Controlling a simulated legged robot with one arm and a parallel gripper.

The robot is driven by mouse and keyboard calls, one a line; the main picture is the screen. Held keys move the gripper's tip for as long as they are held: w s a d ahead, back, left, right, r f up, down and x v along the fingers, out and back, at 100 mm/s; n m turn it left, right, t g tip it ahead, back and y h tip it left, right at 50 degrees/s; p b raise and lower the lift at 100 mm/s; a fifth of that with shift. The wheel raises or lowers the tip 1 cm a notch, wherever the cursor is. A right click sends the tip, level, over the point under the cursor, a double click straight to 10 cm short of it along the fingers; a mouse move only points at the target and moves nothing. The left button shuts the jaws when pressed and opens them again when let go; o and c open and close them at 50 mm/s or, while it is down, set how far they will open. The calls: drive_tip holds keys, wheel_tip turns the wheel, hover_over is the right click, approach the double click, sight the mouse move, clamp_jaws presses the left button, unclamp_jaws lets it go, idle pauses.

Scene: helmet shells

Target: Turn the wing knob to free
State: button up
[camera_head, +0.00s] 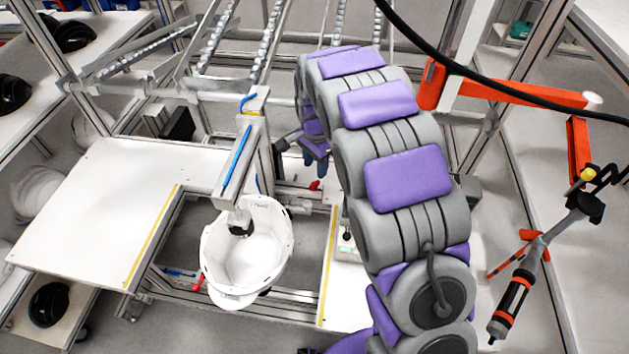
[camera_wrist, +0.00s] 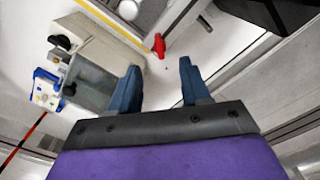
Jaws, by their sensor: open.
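A small red knob (camera_wrist: 159,45) shows in the wrist view, just beyond my fingertips and roughly centred between them. I take it to be the wing knob; its exact wing angle is too small to tell. In the head view a red piece (camera_head: 315,185) shows just below my gripper (camera_head: 315,163), beside my arm. My gripper (camera_wrist: 158,70) has its two blue fingers apart, with nothing between them. The fingers do not appear to touch the knob. My arm hides part of the area to the right of the knob in the head view.
A white helmet shell (camera_head: 246,250) hangs on a metal fixture (camera_head: 238,165) left of my arm. A white table (camera_head: 95,205) lies further left. A hanging tool (camera_head: 512,300) and an orange arm (camera_head: 515,90) are at right. A grey block (camera_wrist: 98,62) sits left of my fingers.

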sight(315, 182)
wheel_tip(315, 182, down, 6)
drive_tip(key=shift+r+b, duration=0.1)
drive_tip(key=shift+b, duration=0.3)
drive_tip(key=shift+a+f, duration=0.25)
drive_tip(key=shift+f, duration=0.4)
drive_tip(key=shift+d, duration=0.2)
drive_tip(key=shift+c, duration=0.2)
drive_tip(key=shift+c, duration=0.7)
drive_tip(key=shift+r, duration=0.1)
clamp_jaws()
